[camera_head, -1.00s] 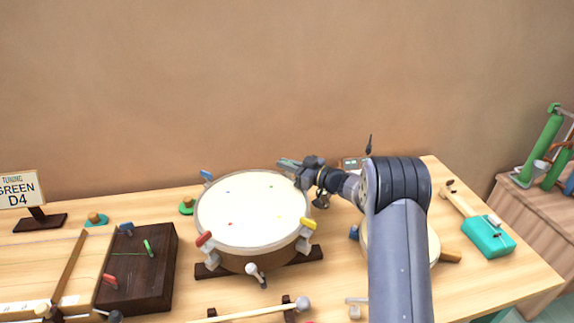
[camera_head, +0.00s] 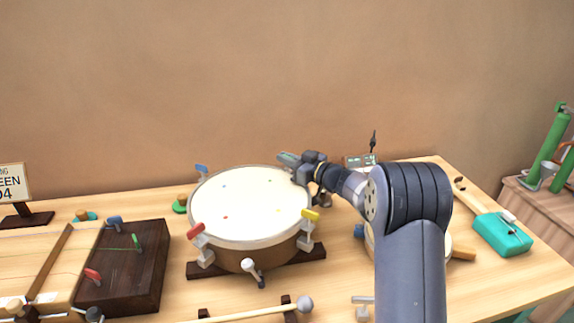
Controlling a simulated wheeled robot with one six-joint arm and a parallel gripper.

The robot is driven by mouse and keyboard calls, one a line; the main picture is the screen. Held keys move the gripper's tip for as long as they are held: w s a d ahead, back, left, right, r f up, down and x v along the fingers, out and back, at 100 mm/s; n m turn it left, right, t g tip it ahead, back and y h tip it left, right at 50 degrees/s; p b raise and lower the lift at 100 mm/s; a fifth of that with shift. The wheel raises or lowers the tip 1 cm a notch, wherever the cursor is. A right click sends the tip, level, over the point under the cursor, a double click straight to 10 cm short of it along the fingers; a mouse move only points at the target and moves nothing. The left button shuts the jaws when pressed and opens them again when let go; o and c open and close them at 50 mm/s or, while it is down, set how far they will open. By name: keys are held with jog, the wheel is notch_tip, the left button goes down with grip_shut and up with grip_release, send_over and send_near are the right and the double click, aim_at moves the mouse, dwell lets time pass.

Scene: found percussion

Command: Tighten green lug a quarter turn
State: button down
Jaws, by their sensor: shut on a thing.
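The round drum (camera_head: 250,212) has a pale head and brown shell and stands in the middle of the table. Blue (camera_head: 201,169), red (camera_head: 197,229), yellow (camera_head: 311,215) and white (camera_head: 248,264) lug handles stand around its rim. My gripper (camera_head: 287,158) is at the back right of the rim, shut. The green lug is not clearly visible; it seems to be between my fingers, hidden by them and the arm.
A dark box with strings and pegs (camera_head: 125,270) stands to the left. A mallet (camera_head: 300,304) lies in front. A smaller drum (camera_head: 437,242) is partly behind my arm. A teal box (camera_head: 502,235) lies at the right. A sign (camera_head: 10,184) stands at far left.

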jog(key=c, duration=1.6)
grip_release()
jog(key=b+v, duration=0.1)
jog(key=v, duration=1)
